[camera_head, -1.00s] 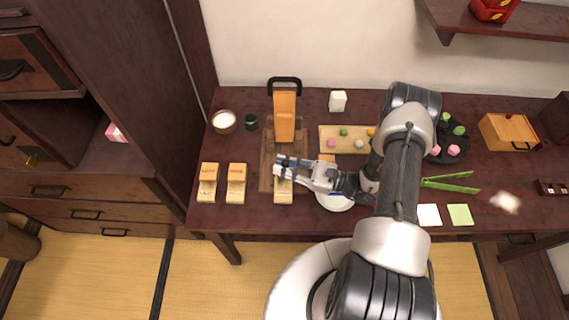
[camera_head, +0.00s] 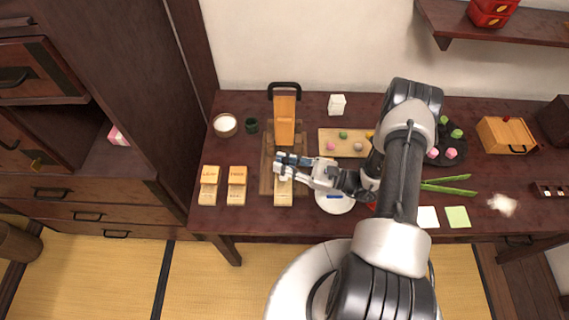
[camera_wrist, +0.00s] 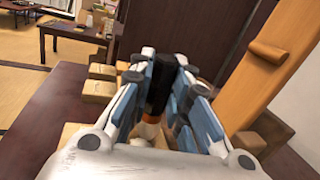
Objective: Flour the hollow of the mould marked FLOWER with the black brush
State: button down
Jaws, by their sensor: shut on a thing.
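My gripper (camera_head: 280,166) is shut on the black brush (camera_wrist: 160,85). In the wrist view its dark handle stands between the fingers, with a copper-coloured band and pale bristles at its lower end. The gripper is over a pale wooden mould (camera_head: 284,197) on the brown wooden stand; the gripper covers that mould's upper part, so its marking and hollow are hidden. Whether the bristles touch the mould I cannot tell. Two similar moulds (camera_head: 209,186) (camera_head: 237,186) lie to the left; the left one seems marked LEAF, the other is hard to read.
A bowl of white powder (camera_head: 225,124) and a dark green cup (camera_head: 252,125) stand at the back left. An upright orange board (camera_head: 285,118) rises behind my gripper. A white plate (camera_head: 335,202) lies right of it.

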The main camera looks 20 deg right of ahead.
aim_at(285, 159)
jog(key=shift+r+p, duration=1.7)
jog(key=shift+r, duration=1)
notch_tip(285, 159, up, 12)
jog(key=w+t, duration=0.1)
jog(key=w, duration=0.2)
jog(key=shift+r+m+h, duration=0.25)
jog(key=shift+m+h, duration=0.15)
